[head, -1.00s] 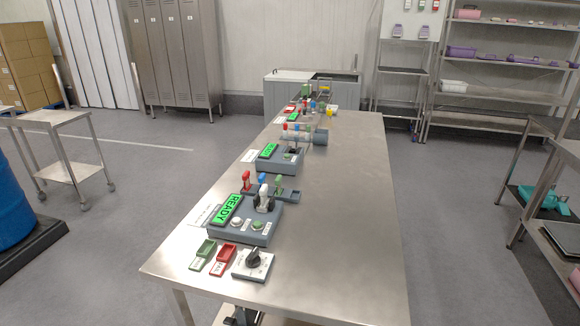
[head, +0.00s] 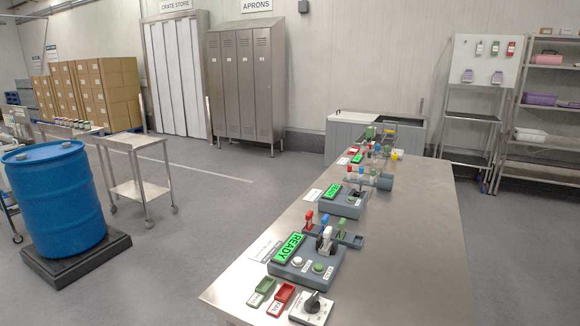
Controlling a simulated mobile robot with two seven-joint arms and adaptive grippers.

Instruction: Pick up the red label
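I cannot tell for certain which thing is the red label. A small red tray (head: 281,299) with a pale tag at its front lies near the front of the steel table (head: 400,265). A red tag-like item (head: 511,48) hangs on the white board (head: 487,63) at the back right, too small to read. A red-topped handle (head: 309,218) stands in a holder behind the front READY box (head: 307,262). Neither gripper shows in the head view.
A green tray (head: 262,291) and a dial box (head: 312,307) flank the red tray. More boxes and coloured pieces line the table's left side; its right side is bare. A blue drum (head: 54,202) and a steel cart (head: 140,178) stand left, with clear floor between.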

